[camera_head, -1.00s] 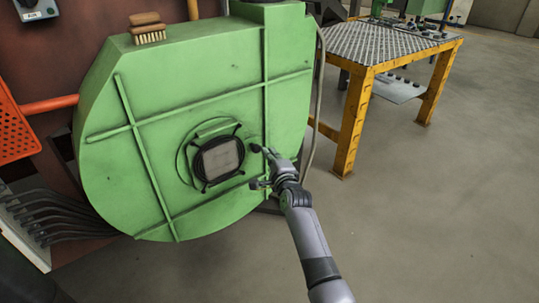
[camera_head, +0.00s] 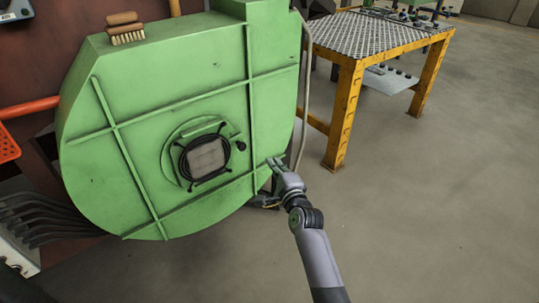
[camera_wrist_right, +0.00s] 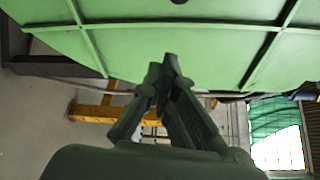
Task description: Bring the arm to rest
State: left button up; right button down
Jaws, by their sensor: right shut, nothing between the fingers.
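My right gripper (camera_head: 271,163) is in front of the lower right edge of the green housing (camera_head: 200,75), right of its round port. In the right wrist view its two fingers (camera_wrist_right: 167,68) are dark and come together at the tips, with nothing between them. The green housing (camera_wrist_right: 170,40) fills the top of that view. I cannot tell whether the fingertips touch it. My right arm (camera_head: 318,258) reaches up from the bottom of the head view. My left gripper is not in view.
The round port (camera_head: 206,157) has a square filter-like panel and a dark frame. A wooden brush (camera_head: 124,29) lies on top of the housing. A yellow table (camera_head: 365,38) with a patterned metal top stands at the right. The grey floor (camera_head: 440,210) at the right is clear.

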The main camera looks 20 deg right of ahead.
jog(key=s+a+f+n+g+y, duration=0.25)
jog(key=s+f+n+g, duration=0.55)
jog(key=s+f+n, duration=0.8)
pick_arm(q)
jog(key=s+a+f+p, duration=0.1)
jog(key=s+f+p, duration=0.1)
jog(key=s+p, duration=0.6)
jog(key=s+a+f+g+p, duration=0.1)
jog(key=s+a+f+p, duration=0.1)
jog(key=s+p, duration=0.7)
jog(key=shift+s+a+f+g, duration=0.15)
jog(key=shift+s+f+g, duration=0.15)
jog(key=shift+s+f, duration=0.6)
pick_arm(e)
jog(key=s+d+f+n+g+h, duration=0.1)
jog(key=s+f, duration=0.5)
jog(key=s, duration=0.8)
jog(key=s+d+f+n+g, duration=0.2)
jog(key=s+f, duration=0.4)
jog(key=s, duration=0.8)
jog(key=s+d+f+n+g+h, duration=0.1)
jog(key=s+f+n+g, duration=0.3)
jog(key=s, duration=1)
notch_tip(320, 180, down, 2)
jog(key=shift+s+d+f+g+h, duration=0.25)
jog(key=shift+d+g+h, duration=0.15)
jog(key=shift+g, duration=0.1)
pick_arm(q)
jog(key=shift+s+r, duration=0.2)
